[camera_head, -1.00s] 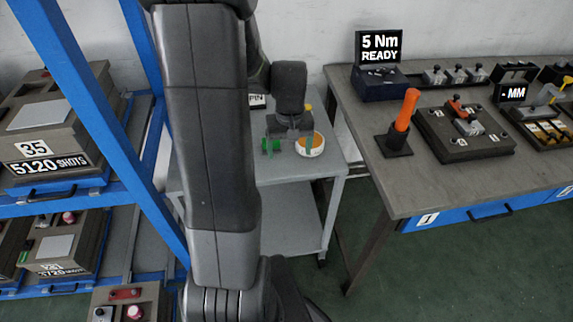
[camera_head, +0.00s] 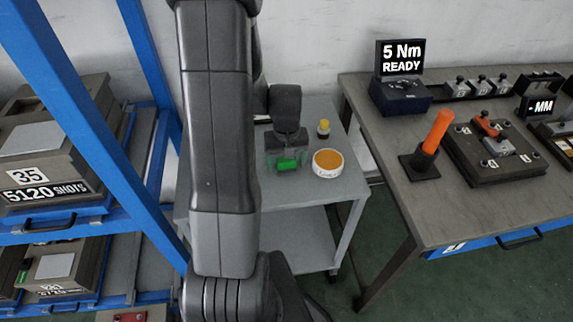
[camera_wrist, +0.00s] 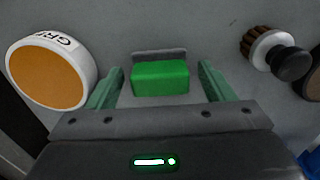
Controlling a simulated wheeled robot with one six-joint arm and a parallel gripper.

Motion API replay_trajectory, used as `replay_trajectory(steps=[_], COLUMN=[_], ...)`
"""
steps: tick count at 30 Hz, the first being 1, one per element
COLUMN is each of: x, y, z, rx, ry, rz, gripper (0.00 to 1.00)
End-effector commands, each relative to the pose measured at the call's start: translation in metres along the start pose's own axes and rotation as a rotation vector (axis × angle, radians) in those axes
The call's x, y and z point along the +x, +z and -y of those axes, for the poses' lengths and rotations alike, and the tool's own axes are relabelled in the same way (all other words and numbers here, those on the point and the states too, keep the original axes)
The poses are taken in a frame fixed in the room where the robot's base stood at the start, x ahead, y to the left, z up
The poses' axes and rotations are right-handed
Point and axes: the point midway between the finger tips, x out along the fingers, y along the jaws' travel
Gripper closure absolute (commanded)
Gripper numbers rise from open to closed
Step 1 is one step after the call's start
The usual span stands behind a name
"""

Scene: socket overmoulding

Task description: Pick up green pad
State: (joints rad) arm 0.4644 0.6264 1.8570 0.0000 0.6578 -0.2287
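The green pad (camera_wrist: 160,78) is a small bright green block with a grey plate along its far edge. It lies on the grey trolley top, centred in the wrist view between the two green fingers. It also shows in the head view (camera_head: 287,163), partly covered by my gripper. My gripper (camera_wrist: 160,88) is open, with one finger on each side of the pad and a visible gap on both sides. In the head view my gripper (camera_head: 287,160) points down over the pad. I cannot tell the exact height of the fingertips.
A round white tin with an orange top (camera_head: 328,162) stands close beside my gripper; it also shows in the wrist view (camera_wrist: 45,75). A brown-bristled item with a black knob (camera_wrist: 275,50) lies opposite. A small yellow-topped bottle (camera_head: 323,128) stands behind. A blue rack (camera_head: 75,110) and workbench (camera_head: 400,200) flank the trolley.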

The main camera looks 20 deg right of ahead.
Motion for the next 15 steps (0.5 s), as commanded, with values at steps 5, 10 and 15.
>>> replay_trajectory(steps=[5,10,15], x=[-0.0002,-0.0003,-0.0034], y=[0.0000,0.0000,-0.0002], z=[0.0000,0.0000,-0.0001], rx=[0.000,0.000,0.000], ry=[0.000,0.000,0.000], rz=[0.000,0.000,-0.001], gripper=[0.61,0.69,0.69])
